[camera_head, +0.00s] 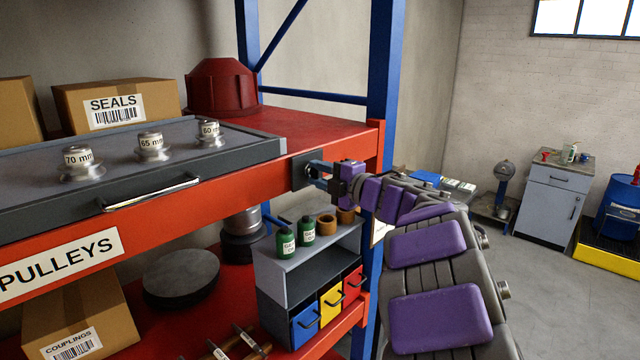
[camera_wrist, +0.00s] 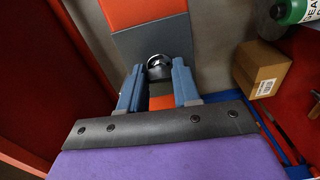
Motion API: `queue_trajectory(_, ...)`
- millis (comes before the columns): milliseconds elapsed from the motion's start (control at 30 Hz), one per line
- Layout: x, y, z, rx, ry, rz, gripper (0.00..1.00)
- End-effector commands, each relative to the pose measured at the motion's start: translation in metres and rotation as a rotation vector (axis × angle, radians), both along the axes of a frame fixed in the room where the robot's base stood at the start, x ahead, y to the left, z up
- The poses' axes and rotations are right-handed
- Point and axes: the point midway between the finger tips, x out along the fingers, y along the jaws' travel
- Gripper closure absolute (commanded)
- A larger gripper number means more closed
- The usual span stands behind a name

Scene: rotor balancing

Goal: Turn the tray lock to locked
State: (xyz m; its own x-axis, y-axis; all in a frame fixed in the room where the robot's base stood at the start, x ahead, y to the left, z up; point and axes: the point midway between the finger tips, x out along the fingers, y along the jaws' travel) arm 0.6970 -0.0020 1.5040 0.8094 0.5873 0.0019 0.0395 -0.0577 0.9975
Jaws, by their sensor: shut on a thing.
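The tray lock (camera_head: 303,170) is a dark plate on the red shelf beam, just right of the grey tray (camera_head: 262,152). In the wrist view its plate (camera_wrist: 150,42) is grey and its round, shiny dark knob (camera_wrist: 158,66) sits between my fingertips. My gripper (camera_head: 318,170) has blue fingers reaching to the lock from the right; in the wrist view the gripper (camera_wrist: 158,78) is shut on the knob. The fingers hide much of the lock in the head view, and I cannot read its setting. The tray has a chrome handle (camera_head: 150,194) and looks pushed in.
Pulleys marked 70 mm (camera_head: 80,163), 65 mm (camera_head: 151,147) and 60 mm (camera_head: 210,134) stand on the tray. A blue rack post (camera_head: 384,75) rises close behind my arm. Green bottles (camera_head: 286,242) stand on a small drawer unit (camera_head: 275,280) below.

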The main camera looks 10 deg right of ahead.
Motion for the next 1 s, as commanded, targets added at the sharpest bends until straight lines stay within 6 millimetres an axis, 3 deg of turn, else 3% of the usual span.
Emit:
queue_trajectory(33, 0.0004, -0.0005, -0.0102, -0.023, 0.003, 0.000, 0.99)
queue_trajectory(733, 0.0008, -0.0007, -0.0087, -0.076, -0.035, 0.001, 0.99)
queue_trajectory(767, 0.0008, -0.0007, -0.0086, -0.075, -0.036, 0.001, 0.66)
queue_trajectory(1000, 0.0003, -0.0004, -0.0051, -0.073, -0.041, 0.001, 0.43)
